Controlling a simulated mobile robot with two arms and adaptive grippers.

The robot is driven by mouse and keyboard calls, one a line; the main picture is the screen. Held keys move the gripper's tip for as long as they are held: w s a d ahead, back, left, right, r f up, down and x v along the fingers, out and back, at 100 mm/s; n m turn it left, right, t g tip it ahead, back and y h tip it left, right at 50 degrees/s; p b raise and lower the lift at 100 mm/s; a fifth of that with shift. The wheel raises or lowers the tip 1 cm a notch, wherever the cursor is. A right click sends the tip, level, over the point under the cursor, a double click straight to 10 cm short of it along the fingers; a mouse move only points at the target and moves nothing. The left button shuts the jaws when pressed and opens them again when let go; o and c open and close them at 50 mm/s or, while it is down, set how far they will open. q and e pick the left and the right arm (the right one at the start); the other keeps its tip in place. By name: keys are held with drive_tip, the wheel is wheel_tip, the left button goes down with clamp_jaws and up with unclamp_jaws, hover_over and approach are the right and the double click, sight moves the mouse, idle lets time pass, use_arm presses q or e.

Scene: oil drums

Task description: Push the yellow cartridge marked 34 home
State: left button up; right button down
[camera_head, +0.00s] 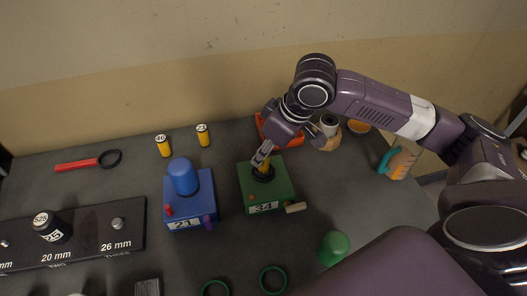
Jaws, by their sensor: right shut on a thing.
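The green block marked 34 (264,189) stands near the middle of the table. A yellow cartridge (266,169) stands upright at the dark round opening on its top, its upper part between my fingers. My right gripper (262,158) reaches down from above right and is shut on this cartridge. The number on it is hidden by the gripper, and how deep it sits I cannot tell. My left gripper is not in view.
Left of it is a blue block marked 21 (190,210) with a blue cap. Two yellow cartridges, 46 (163,146) and 23 (203,136), stand behind. A red tray (290,140) is behind the gripper. A green cup (334,246) and green rings (273,280) lie in front.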

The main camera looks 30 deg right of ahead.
drive_tip(key=shift+f+p, duration=0.4)
drive_tip(key=shift+f, duration=0.2)
idle(0.5)
drive_tip(key=c, duration=1.6)
unclamp_jaws()
drive_tip(key=v, duration=1.2)
